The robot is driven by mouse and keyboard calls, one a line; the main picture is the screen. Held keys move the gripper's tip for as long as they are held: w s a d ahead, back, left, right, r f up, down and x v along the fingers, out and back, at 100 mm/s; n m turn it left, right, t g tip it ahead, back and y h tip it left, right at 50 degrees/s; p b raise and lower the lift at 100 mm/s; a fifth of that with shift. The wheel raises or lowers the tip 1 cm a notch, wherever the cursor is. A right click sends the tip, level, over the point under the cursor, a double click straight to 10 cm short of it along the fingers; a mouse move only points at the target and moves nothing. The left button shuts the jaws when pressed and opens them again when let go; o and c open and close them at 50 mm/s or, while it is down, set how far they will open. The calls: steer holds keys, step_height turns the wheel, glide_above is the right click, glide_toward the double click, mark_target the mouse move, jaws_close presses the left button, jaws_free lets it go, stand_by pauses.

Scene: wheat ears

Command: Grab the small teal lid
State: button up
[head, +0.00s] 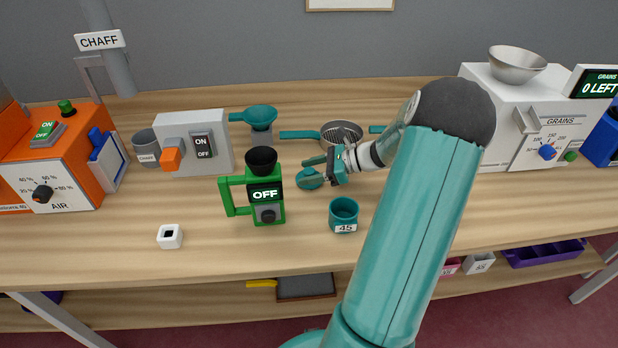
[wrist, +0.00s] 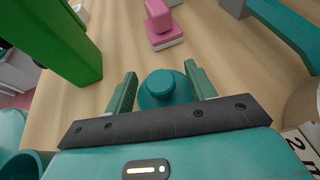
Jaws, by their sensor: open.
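The small teal lid (wrist: 166,91) is round with a raised knob, and in the wrist view it lies between the two fingers of my gripper (wrist: 160,76). In the head view the lid (head: 308,179) is on the wooden bench, right of the green device, with my gripper (head: 313,168) at it. My gripper is open, with a finger on either side of the lid. I cannot tell whether the fingers touch it. The lid's near edge is hidden by the gripper body in the wrist view.
The green device (head: 266,190) stands close on the left. A teal cup marked 45 (head: 344,216) stands in front on the right. A pink block (wrist: 162,24) lies beyond the fingers. Bench front is mostly clear.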

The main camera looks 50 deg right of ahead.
steer(key=shift+x, duration=1.15)
steer(key=shift+c, duration=0.2)
steer(key=c, duration=1)
steer(key=shift+r, duration=0.1)
